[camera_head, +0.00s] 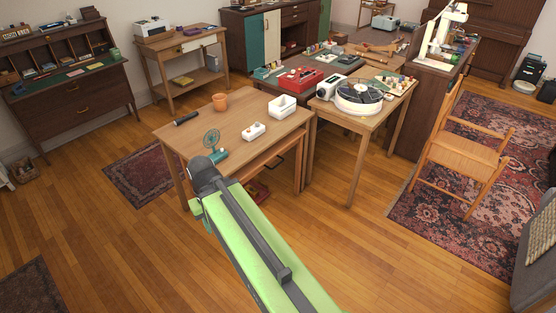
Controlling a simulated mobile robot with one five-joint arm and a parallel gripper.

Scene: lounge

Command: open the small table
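A small wooden side table (169,52) stands by the back wall at the upper left. My green and black arm reaches from the bottom edge toward the middle table, well apart from the side table. My gripper's fingers are not visible; the arm hides them or they are out of view.
A turntable (358,92) stands on another table. A wooden chair (458,152) is at right. Floor (110,225) at left is clear.

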